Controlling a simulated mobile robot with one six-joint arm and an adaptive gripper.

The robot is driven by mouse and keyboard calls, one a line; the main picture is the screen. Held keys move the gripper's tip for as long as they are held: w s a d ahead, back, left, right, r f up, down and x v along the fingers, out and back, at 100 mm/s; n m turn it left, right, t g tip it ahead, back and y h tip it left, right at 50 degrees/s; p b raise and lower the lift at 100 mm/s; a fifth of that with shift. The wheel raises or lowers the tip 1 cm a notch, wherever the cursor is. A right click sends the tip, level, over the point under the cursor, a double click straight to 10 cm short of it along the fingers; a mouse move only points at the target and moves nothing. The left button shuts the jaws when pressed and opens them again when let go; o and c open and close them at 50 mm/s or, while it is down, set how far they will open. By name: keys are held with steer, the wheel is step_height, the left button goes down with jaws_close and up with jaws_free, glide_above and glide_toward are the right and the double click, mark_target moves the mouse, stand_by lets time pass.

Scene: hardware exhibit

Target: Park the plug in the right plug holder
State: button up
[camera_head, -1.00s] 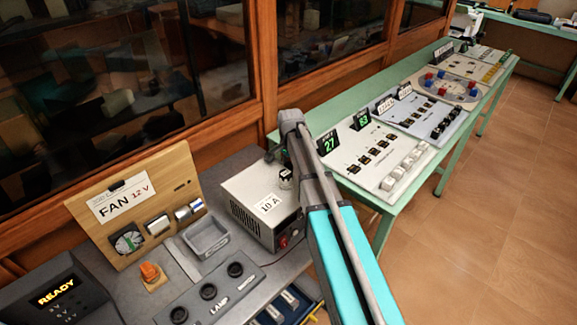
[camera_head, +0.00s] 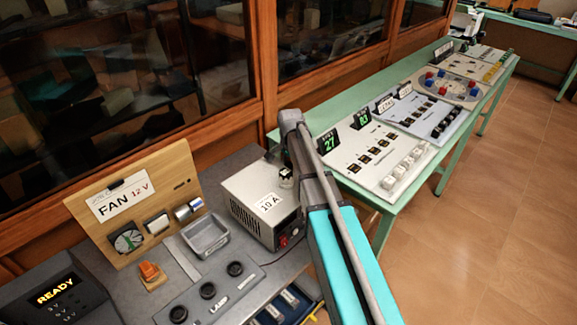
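My arm reaches up from the bottom edge to a grey joint above the power supply box. What seems to be my gripper (camera_head: 286,174) is a small dark shape beside the arm, over the back of the box. The arm hides most of it, so its fingers and anything in them cannot be made out. I cannot identify the plug for certain. No pair of plug holders can be clearly told apart. An orange piece (camera_head: 150,271) stands on a small pale base at the left. Three round black sockets (camera_head: 207,291) sit in the grey LAMP strip.
The grey power supply box (camera_head: 243,200), labelled 10 A, stands beside the arm. A wooden FAN board (camera_head: 170,178) leans at the back left. A grey tray (camera_head: 205,236) lies before it. A READY display (camera_head: 55,291) is at far left. A green table (camera_head: 405,215) with panels stands right.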

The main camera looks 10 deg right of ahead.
steer(key=shift+f, duration=0.25)
steer(key=o, duration=1.2)
steer(key=shift+o, duration=0.6)
steer(key=shift+r, duration=0.2)
steer(key=shift+r+p, duration=3.3)
steer(key=shift+r, duration=0.05)
